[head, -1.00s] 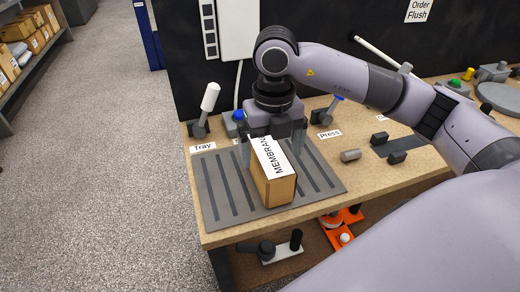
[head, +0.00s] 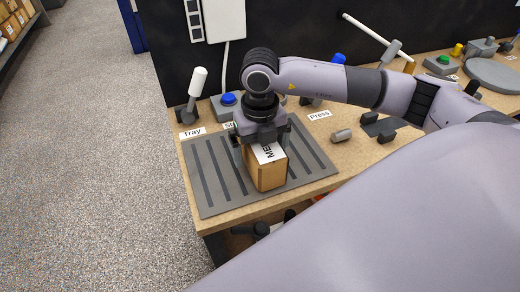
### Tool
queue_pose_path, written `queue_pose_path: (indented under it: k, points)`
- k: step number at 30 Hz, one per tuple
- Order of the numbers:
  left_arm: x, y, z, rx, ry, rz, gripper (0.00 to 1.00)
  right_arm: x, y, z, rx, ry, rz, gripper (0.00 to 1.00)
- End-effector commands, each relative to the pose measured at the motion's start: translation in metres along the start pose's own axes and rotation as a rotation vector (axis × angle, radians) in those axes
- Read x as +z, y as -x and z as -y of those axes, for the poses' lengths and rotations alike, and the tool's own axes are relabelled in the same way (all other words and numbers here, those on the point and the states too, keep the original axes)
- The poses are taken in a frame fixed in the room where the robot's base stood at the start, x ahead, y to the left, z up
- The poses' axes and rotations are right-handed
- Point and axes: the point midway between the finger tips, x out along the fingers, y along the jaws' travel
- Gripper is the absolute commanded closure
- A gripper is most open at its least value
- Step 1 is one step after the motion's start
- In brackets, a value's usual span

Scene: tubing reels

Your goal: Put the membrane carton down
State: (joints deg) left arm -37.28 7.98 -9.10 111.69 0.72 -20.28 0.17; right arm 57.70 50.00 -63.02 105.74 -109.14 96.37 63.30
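The membrane carton (head: 267,174) is a brown box with a white label on top. It appears to rest on the dark grey slotted tray mat (head: 215,195), close to the mat's front edge. My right gripper (head: 262,151) comes in from the right and points down over the far part of the carton. Its fingers straddle the box and look spread wider than it. Contact with the sides cannot be made out. The gripper hides most of the label, leaving its first letters visible. My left gripper is not in view.
Behind the mat are a white-handled lever (head: 194,92) and a blue button (head: 228,99). A grey cylinder (head: 342,135) and dark blocks (head: 386,137) lie to the right. The mat's left part is clear.

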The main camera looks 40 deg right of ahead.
Motion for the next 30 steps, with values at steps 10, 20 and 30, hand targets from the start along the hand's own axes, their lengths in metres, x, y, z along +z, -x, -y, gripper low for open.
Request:
queue_pose_path:
  k: [10, 20, 30]
  points:
    - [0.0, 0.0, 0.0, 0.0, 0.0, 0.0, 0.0, 0.0, 0.001, -0.001, 0.001, 0.0, 0.002, 0.73]
    - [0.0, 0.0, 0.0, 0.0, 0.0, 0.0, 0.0, 0.001, 0.008, -0.001, 0.002, 0.0, 0.003, 0.73]
    - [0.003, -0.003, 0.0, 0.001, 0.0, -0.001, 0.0, 0.002, 0.071, -0.001, 0.004, 0.001, 0.009, 0.73]
